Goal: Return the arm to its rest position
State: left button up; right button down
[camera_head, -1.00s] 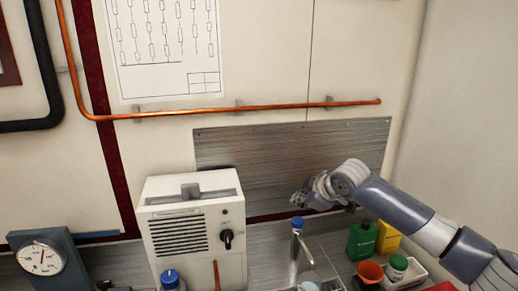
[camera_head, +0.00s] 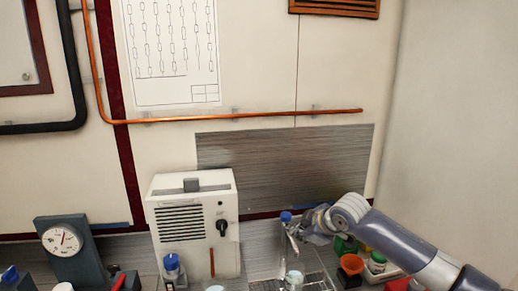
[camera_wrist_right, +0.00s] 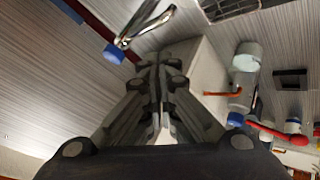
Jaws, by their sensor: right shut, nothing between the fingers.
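My right arm comes in from the lower right in the head view. Its gripper (camera_head: 306,228) is beside the metal faucet with a blue cap (camera_head: 286,217), in front of the brushed metal panel. In the right wrist view the fingers (camera_wrist_right: 157,132) are shut together with nothing between them. The faucet's bent spout (camera_wrist_right: 143,22) shows above them there. Whether the gripper touches the faucet cannot be told. My left gripper is not in view.
A white box with a vent and knob (camera_head: 193,222) stands left of the gripper. A green container (camera_head: 345,246), an orange funnel (camera_head: 351,265) and a white jar (camera_head: 376,262) sit close under my right arm. A dial gauge (camera_head: 62,240) is far left.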

jog(key=s+a+f+m+g, duration=0.1)
jog(key=s+a+f, duration=0.2)
jog(key=s+f, duration=0.3)
jog(key=s+a+f+m+y, duration=0.1)
jog(key=s+a+f, duration=0.25)
jog(key=s, duration=0.35)
jog(key=s+a+f+g, duration=0.1)
jog(key=s+a+f, duration=0.1)
jog(key=s+f, duration=0.4)
jog(key=s+d+f+m+g+h, duration=0.1)
jog(key=s+d+f+m+h, duration=0.15)
jog(key=s+d, duration=0.5)
jog(key=s+d+f+m+h, duration=0.1)
jog(key=s+d+m, duration=0.3)
jog(key=s, duration=0.6)
jog(key=s+d+f+m+g+h, duration=0.1)
jog(key=s+d+f+m, duration=0.15)
jog(key=s+d, duration=0.45)
jog(key=s+a+f+g+b, duration=0.1)
jog(key=s+f+g+b, duration=0.2)
jog(key=f, duration=2.7)
pick_arm(q)
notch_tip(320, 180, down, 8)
jog(key=b, duration=0.4)
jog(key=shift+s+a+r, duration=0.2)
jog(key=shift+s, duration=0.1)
pick_arm(e)
jog(key=s+d+f, duration=0.3)
jog(key=s+f, duration=1.4)
jog(key=f, duration=0.2)
